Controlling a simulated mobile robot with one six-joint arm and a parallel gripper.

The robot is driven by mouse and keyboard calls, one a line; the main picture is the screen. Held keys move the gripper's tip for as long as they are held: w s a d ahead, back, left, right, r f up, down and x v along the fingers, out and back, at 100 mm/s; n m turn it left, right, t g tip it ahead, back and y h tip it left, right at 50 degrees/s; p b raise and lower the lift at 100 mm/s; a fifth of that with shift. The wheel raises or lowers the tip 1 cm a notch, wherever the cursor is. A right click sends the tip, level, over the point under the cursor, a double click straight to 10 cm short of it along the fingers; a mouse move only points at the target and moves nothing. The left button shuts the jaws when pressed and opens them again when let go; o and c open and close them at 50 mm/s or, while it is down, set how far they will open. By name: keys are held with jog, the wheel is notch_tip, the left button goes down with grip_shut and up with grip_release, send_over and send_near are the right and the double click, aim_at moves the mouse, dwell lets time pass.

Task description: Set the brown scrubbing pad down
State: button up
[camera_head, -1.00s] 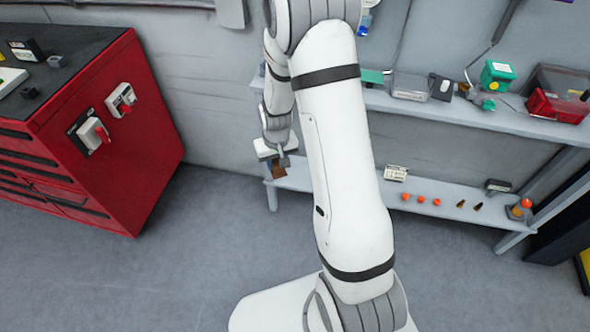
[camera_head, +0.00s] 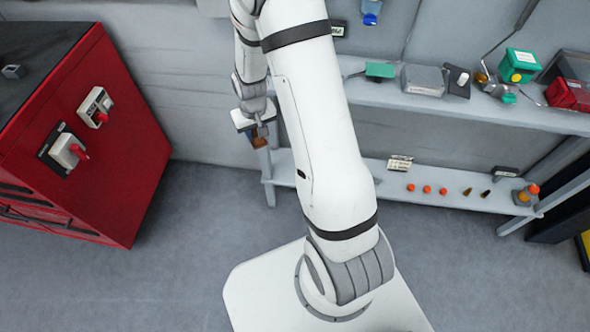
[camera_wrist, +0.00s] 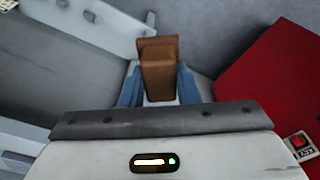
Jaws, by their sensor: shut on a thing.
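The brown scrubbing pad (camera_wrist: 158,72) is a brown block held between the blue-grey fingers of my gripper (camera_wrist: 160,92) in the wrist view. My gripper is shut on it. In the head view the pad (camera_head: 260,141) shows small below my gripper (camera_head: 257,126), in the air near the left end of the shelf unit. The pad's far side and its lower face are hidden.
The red cabinet (camera_head: 118,150) with switches stands at left, and also shows at right in the wrist view (camera_wrist: 280,88). The lower shelf (camera_head: 385,192) holds several orange and brown pieces. The upper shelf (camera_head: 400,97) holds a green box (camera_head: 518,65) and other items. Grey floor lies between cabinet and shelves.

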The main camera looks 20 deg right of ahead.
jog(key=w+d+f+m+b, duration=0.2)
jog(key=w+d+f+b, duration=0.35)
jog(key=f+b, duration=0.9)
jog(key=w+d+f+m+b, duration=0.35)
jog(key=d+f+b, duration=0.35)
jog(key=f+b, duration=0.75)
jog(key=w+d+f+m+b, duration=0.1)
jog(key=w+d+f+b, duration=0.5)
jog(key=f+b, duration=0.85)
jog(key=shift+m+h, duration=0.25)
jog(key=shift+h, duration=0.15)
jog(key=f+b, duration=0.1)
jog(key=f, duration=0.2)
jog(key=f+b, duration=0.2)
jog(key=f, duration=0.1)
jog(key=f+b, duration=0.1)
jog(key=f, duration=0.2)
jog(key=shift+s+d+b, duration=0.25)
jog(key=shift+d+b, duration=0.05)
jog(key=shift+b, duration=0.05)
jog(key=shift+f, duration=0.1)
jog(key=shift+f, duration=0.15)
jog(key=o, duration=1)
jog(key=shift+c, duration=0.2)
